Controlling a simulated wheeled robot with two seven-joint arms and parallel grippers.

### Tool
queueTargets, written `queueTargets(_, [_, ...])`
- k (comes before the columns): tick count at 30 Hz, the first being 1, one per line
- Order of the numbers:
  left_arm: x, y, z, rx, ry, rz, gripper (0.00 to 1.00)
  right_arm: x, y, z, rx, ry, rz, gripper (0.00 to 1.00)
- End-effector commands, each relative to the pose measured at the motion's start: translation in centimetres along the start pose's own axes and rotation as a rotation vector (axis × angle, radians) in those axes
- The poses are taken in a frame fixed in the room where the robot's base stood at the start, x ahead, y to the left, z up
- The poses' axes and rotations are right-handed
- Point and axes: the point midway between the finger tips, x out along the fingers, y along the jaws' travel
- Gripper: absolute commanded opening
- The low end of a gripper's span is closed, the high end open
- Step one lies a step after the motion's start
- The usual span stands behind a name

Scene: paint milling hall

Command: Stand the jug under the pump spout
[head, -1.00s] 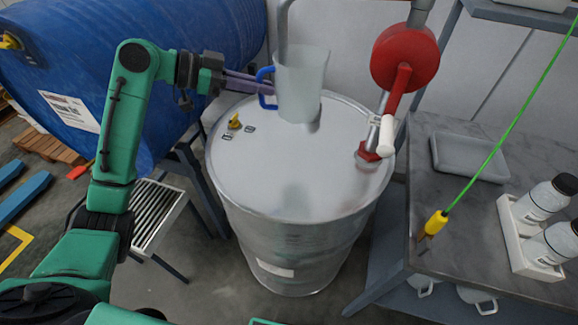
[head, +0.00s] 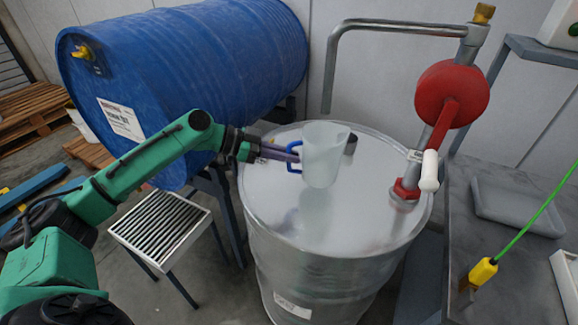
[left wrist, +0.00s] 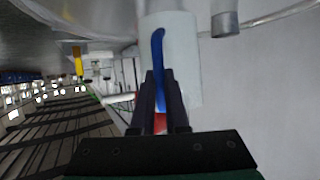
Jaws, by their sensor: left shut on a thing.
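The jug (head: 322,158) is translucent white with a blue handle (head: 294,157) on its left side. My left gripper (head: 291,153) is shut on the handle and holds the jug upright at the steel drum's top (head: 275,218). I cannot tell whether its base touches the drum. The grey pump spout (head: 329,80) bends down from the pump, its open end just above the jug's rim in the head view; depth between them is unclear. In the left wrist view, upside down, the jug (left wrist: 182,60) and blue handle (left wrist: 158,60) show between my fingers. My right gripper is out of view.
The red pump (head: 452,95) with a white-gripped crank (head: 429,170) stands at the drum's right. A short dark fitting (head: 351,144) is right behind the jug. A blue drum (head: 190,80) lies at the left, and a grated stand (head: 160,228) is below my arm.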

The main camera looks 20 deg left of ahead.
Motion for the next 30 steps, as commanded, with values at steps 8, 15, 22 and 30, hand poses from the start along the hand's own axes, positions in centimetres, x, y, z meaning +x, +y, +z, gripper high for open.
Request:
queueTargets(8, [1.6,0.1,3.8,-0.001,0.000,0.000,0.00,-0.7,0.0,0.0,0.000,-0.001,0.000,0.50])
queueTargets(15, [1.7,0.1,4.1,0.000,0.000,0.001,0.00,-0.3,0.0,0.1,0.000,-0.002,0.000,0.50])
queueTargets(22, [1.7,0.1,4.1,0.000,-0.001,0.002,0.43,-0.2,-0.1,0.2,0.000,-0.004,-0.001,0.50])
queueTargets(30, [1.6,0.1,3.9,0.000,-0.001,0.001,0.43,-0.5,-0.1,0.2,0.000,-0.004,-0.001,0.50])
